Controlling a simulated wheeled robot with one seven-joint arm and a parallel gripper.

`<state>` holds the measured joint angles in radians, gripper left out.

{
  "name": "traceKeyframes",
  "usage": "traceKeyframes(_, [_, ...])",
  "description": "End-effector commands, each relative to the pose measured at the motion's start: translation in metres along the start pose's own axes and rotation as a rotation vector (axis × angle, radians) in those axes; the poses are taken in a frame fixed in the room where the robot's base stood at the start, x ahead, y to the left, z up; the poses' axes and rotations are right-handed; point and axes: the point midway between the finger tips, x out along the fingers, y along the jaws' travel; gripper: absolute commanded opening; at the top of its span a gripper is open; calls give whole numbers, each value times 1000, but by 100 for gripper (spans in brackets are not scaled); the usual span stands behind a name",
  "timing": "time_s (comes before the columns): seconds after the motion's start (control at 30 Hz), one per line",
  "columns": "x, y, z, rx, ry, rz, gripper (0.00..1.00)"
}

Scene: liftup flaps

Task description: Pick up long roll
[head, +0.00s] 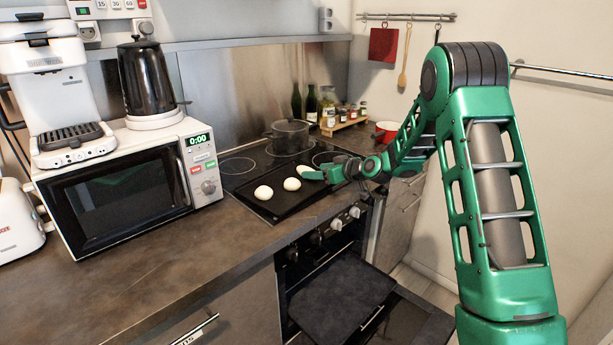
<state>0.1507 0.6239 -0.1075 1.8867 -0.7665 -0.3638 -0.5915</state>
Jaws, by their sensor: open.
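A dark baking tray (283,207) lies on the stovetop with pale rolls on it. One round roll (264,192) is at the left and another round roll (292,184) is in the middle. A third pale roll (304,169), perhaps the long roll, is at the far side, partly hidden by my gripper. My gripper (316,175) is open, low over the tray's right part, beside this third roll. Its fingers point left. I cannot tell whether they touch the roll or are around it.
A dark pot (288,136) stands behind the tray, with bottles and a spice rack (344,122) beyond. A red pot (386,131) is behind my arm. The microwave (130,185) stands left. The front-left counter is clear.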

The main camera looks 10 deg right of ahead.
Motion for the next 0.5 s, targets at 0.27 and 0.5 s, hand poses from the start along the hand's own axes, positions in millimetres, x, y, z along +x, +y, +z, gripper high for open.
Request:
traceKeyframes(0.27, [31, 2, 1, -1, -1, -1, 59])
traceKeyframes(0.5, [52, 3, 0, -1, 0, 1, 59])
